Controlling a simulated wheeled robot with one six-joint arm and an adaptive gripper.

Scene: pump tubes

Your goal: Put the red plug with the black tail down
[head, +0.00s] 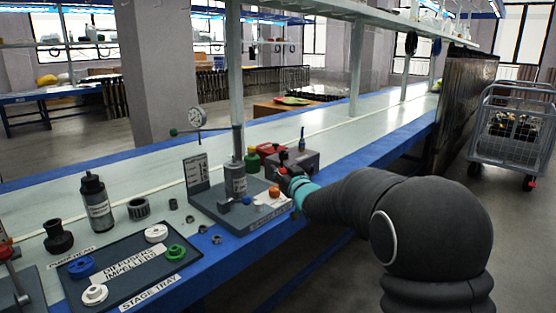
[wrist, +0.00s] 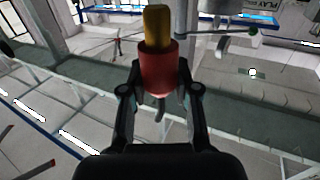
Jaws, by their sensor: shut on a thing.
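The red plug (wrist: 158,75) is held between the fingers of my gripper (wrist: 160,92) in the wrist view. It is a red cylinder with a yellow-gold end pointing up in the picture and a dark curved tail at its lower end. In the head view my gripper (head: 288,178) is over the right side of the grey test fixture (head: 225,212), in front of a dark box. The plug is small and mostly hidden there, so I cannot tell whether it touches anything.
A dark box (head: 304,161) stands just behind my gripper, with a green-and-black bottle (head: 252,160) to its left. An orange knob (head: 274,192) sits on the fixture. The stage tray (head: 122,262) with coloured rings lies at the front left. The bench is clear further back.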

